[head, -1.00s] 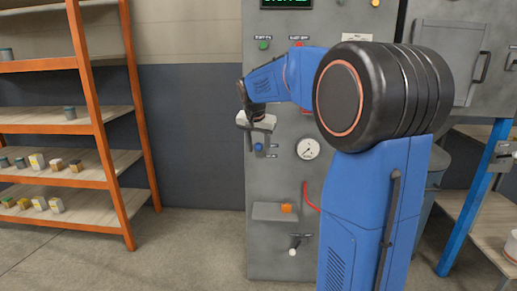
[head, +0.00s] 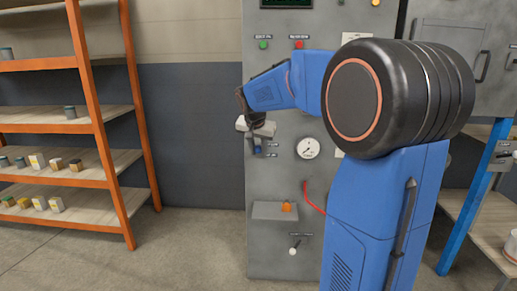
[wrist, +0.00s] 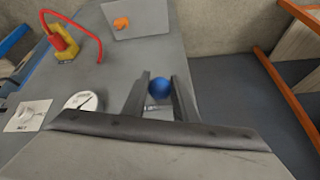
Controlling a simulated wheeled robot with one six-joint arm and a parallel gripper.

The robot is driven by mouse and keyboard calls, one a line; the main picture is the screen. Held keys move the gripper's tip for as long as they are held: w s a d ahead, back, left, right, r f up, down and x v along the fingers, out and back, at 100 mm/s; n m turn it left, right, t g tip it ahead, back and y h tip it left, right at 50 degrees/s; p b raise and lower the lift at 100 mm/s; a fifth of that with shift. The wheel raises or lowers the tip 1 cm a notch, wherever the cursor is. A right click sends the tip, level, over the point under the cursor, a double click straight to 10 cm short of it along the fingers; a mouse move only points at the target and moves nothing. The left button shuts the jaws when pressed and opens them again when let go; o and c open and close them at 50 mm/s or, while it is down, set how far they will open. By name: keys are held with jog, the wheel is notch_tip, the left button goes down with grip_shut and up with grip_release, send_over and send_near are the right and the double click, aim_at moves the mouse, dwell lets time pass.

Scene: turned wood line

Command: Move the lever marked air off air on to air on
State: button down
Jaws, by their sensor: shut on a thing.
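The lever has a blue ball knob (head: 258,149) and sits on the grey cabinet's front, at left. Small label plates (head: 272,150) lie just right of it, too small to read. My gripper (head: 257,137) reaches in from above at the knob. In the wrist view, the blue knob (wrist: 159,88) lies between the two dark fingers of my gripper (wrist: 163,79), which is shut on it. The lever's stem is mostly hidden by the knob and fingers.
The grey cabinet (head: 265,225) also carries a round gauge (head: 308,149), an orange knob (head: 287,207), a red hose (head: 312,197), a lower lever with a white ball (head: 293,251), and green and red buttons above. An orange-framed shelf (head: 108,130) stands left. Floor between is clear.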

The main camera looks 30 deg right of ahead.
jog(key=shift+s+a+f+t+h, duration=0.15)
jog(key=shift+f+t+h, duration=0.15)
jog(key=shift+f, duration=0.25)
jog(key=shift+s+a+f+t+h, duration=0.1)
jog(key=shift+s+f+t+h, duration=0.1)
jog(key=shift+f+t, duration=0.3)
notch_tip(320, 180, down, 9)
jog(key=w, duration=0.1)
jog(key=shift+w+d, duration=0.15)
jog(key=shift+d, duration=0.3)
jog(key=shift+r, duration=0.1)
jog(key=c, duration=1.4)
grip_release()
jog(key=shift+c, duration=0.2)
jog(key=v, duration=1.7)
jog(key=shift+r, duration=0.2)
